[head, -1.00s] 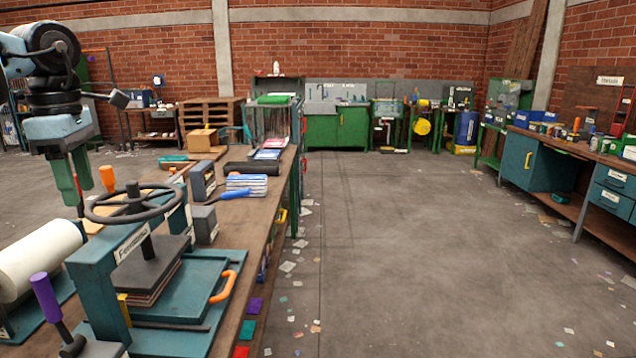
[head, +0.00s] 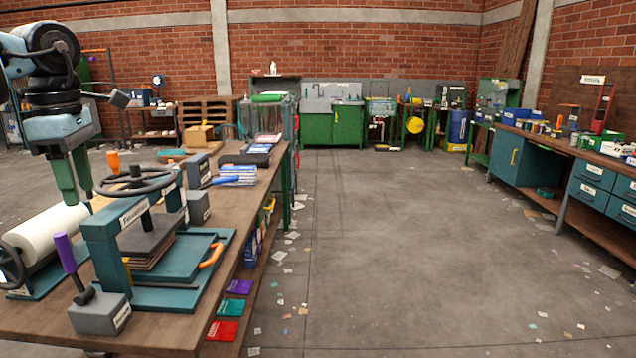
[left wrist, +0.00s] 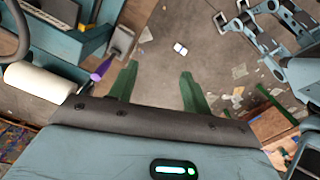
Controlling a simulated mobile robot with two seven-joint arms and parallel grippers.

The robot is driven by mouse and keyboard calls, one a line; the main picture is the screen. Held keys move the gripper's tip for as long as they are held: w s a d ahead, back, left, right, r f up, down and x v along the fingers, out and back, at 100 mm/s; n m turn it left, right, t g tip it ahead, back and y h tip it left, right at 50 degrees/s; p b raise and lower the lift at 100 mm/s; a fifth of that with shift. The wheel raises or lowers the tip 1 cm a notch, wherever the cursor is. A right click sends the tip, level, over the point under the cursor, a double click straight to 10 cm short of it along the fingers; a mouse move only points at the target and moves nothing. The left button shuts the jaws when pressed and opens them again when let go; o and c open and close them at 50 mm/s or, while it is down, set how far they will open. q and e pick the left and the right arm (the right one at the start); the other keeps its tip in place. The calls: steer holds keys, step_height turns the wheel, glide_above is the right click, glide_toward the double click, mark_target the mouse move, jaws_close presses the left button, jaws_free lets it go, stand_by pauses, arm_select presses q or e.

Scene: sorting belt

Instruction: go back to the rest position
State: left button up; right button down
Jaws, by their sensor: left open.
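My left gripper (head: 76,178) hangs at the left of the head view, its green fingers pointing down over the workbench. The fingers are apart with nothing between them. In the left wrist view my left gripper (left wrist: 158,85) shows the same spread green fingers, with grey floor beyond them. My right gripper cannot be made out in the head view; part of an arm of mine shows at the upper right of the left wrist view.
The workbench (head: 160,335) carries a teal press (head: 110,250) with a handwheel, a white roll (head: 45,228) and a purple-handled tool (head: 66,255). An open floor (head: 400,240) with paper scraps lies to the right. A teal-drawer bench (head: 545,168) stands at far right.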

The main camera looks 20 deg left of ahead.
arm_select(q)
steer(key=s+d+f+n+t+h+p, duration=0.25)
steer(key=f+n, duration=0.25)
steer(key=f, duration=0.6)
steer(key=s+d+f+n+t+h+p, duration=0.1)
steer(key=d+f+n+t+h, duration=0.4)
steer(key=f, duration=0.7)
steer(key=s+f+n+t+h+p, duration=0.1)
steer(key=f+n+t+h, duration=0.1)
steer(key=f+n, duration=0.65)
steer(key=s+d+f+n+t+y+p, duration=0.1)
steer(key=s+d+f+n+y, duration=0.2)
steer(key=s+d+f+n, duration=0.35)
steer(key=s+d+f+n+t+y+p, duration=0.25)
steer(key=s+d+f+n, duration=0.2)
steer(key=f+n, duration=0.4)
steer(key=s+d+f+n+g+y, duration=0.2)
steer(key=s+d+f+n+g, duration=0.1)
steer(key=s+d+n, duration=0.7)
steer(key=s+d+g+p, duration=0.1)
steer(key=d, duration=0.3)
steer(key=shift+f+n, duration=0.35)
arm_select(e)
steer(key=w+r+t, duration=0.2)
steer(key=w+r, duration=0.4)
steer(key=r, duration=0.4)
steer(key=shift+d+r, duration=0.35)
steer(key=shift+d, duration=0.1)
